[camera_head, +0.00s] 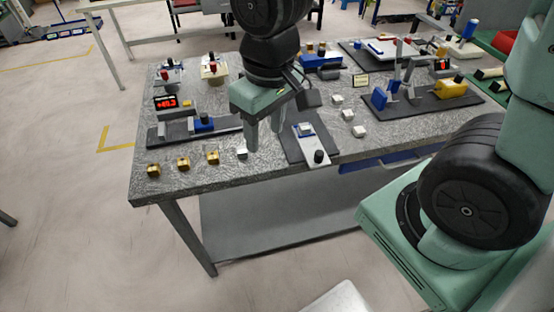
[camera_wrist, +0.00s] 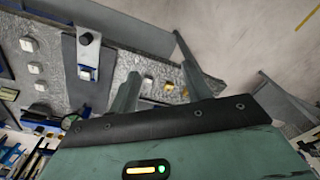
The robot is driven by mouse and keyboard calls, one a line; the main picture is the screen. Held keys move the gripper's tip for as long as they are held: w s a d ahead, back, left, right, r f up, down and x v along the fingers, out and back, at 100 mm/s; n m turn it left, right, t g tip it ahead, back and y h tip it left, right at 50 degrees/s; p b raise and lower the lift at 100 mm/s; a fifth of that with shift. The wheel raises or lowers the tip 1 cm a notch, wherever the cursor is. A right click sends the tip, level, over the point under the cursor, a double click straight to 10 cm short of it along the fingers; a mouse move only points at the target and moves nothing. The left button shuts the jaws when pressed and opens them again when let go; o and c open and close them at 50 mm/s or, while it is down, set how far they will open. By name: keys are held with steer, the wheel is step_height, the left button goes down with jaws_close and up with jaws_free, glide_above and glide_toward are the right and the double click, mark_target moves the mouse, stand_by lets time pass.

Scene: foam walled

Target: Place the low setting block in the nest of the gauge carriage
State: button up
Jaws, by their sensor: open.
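My gripper (camera_head: 264,140) is open above the front of the speckled grey table, fingers pointing down, nothing visible between them. A small silver block (camera_head: 242,153) stands just left of the fingertips; in the wrist view a pale block (camera_wrist: 147,82) shows between my fingers (camera_wrist: 158,72). To the gripper's right, a light grey slide (camera_head: 315,152) with a black knob carries a blue-edged seat holding a pale block (camera_head: 305,130). At left, a blue holder (camera_head: 203,124) sits on a grey rail beside a red-digit display (camera_head: 166,103). I cannot tell which block is the low one or which fixture is the gauge carriage.
Several brass blocks (camera_head: 183,163) line the front left edge. Three pale blocks (camera_head: 347,114) stand right of the slide. A dark mat (camera_head: 427,104) with blue and yellow fixtures lies at the right.

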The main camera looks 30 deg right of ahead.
steer(key=s+a+r+n, duration=0.1)
steer(key=s+a+n, duration=0.3)
steer(key=s, duration=0.6)
steer(key=shift+a+r+g, duration=0.15)
steer(key=shift+r+g, duration=0.15)
steer(key=shift+r, duration=0.05)
